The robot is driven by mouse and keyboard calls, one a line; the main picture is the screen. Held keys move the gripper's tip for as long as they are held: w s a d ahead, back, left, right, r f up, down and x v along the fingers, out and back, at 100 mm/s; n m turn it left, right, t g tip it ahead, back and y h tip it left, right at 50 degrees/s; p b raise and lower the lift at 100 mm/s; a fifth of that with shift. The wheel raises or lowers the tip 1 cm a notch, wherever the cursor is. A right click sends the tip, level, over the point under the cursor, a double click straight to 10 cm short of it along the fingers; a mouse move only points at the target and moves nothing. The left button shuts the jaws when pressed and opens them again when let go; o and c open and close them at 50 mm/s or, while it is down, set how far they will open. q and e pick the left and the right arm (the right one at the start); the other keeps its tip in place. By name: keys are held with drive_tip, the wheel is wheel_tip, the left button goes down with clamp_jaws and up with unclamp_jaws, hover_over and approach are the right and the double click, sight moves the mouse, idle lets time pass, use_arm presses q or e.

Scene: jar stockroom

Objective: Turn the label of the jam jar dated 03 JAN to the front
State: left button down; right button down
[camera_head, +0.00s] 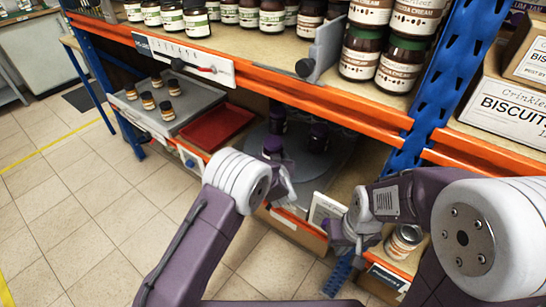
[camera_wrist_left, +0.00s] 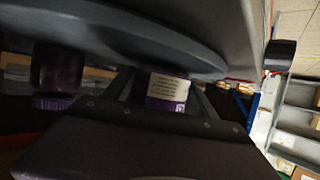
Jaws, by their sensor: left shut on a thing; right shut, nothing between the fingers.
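Dark jars with purple lids stand on a round grey turntable (camera_head: 318,167) on the lower shelf: one at the back (camera_head: 277,120), one at the right (camera_head: 318,136) and one at the front left (camera_head: 272,146). My left gripper (camera_head: 279,168) is at the front-left jar and shut on it. In the left wrist view the picture is upside down; the held jar (camera_wrist_left: 167,90) shows a white label with small printed lines, too small to read. Another purple-lidded jar (camera_wrist_left: 57,75) stands apart there. No 03 JAN date is legible. My right gripper (camera_head: 350,232) is shut and empty, in front of the shelf.
A red tray (camera_head: 216,128) and a grey platform (camera_head: 190,100) with several small jars lie left of the turntable. The orange upper shelf beam (camera_head: 300,93) runs above. A blue upright (camera_head: 420,90) and a jar (camera_head: 403,241) are at the right.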

use_arm(q)
drive_tip(key=shift+f, duration=0.1)
drive_tip(key=shift+c, duration=0.9)
unclamp_jaws()
drive_tip(key=shift+f, duration=0.15)
drive_tip(key=p+v, duration=0.2)
drive_tip(key=v, duration=0.5)
drive_tip(key=shift+r+p, duration=0.25)
drive_tip(key=shift+p, duration=0.15)
drive_tip(key=shift+s+d+f+b, duration=0.1)
drive_tip(key=shift+s+b, duration=0.5)
drive_tip(key=shift+b, duration=0.1)
drive_tip(key=shift+s+r, duration=0.3)
drive_tip(key=shift+s, duration=0.1)
